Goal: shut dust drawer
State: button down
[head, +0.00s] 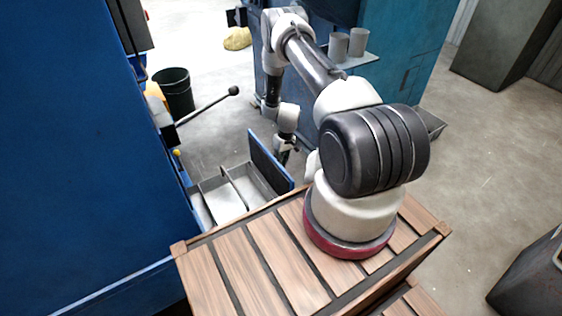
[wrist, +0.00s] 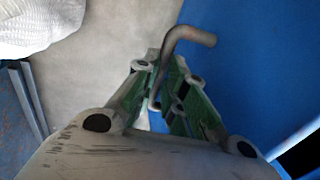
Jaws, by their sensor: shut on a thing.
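The dust drawer stands open from the blue machine at the left. Its grey tray (head: 212,202) with a divider is visible, and its blue front panel (head: 268,165) faces right; the panel also fills the right of the wrist view (wrist: 265,60). A bent grey bar handle (wrist: 188,40) stands off that panel. My gripper (wrist: 160,78) is shut on the handle, which runs between its green-padded fingers. In the head view my gripper (head: 284,148) is at the outer side of the front panel, partly hidden by it.
The blue machine (head: 80,130) carries a lever with a black knob (head: 234,90) above the drawer. A black bucket (head: 176,92) stands behind. A teal cabinet (head: 405,60) with a shelf of grey cups (head: 338,46) is behind my arm. A wooden slatted top (head: 255,262) is in front.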

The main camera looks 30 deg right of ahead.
jog(key=a, duration=0.8)
jog(key=shift+s+a, duration=0.15)
jog(key=shift+a, duration=0.2)
jog(key=c, duration=1.5)
grip_release()
jog(key=r, duration=0.4)
jog(key=d+r, duration=0.1)
jog(key=r, duration=0.3)
jog(key=d+r, duration=0.1)
jog(key=r, duration=0.3)
jog(key=shift+d, duration=0.1)
jog(key=shift+f, duration=0.1)
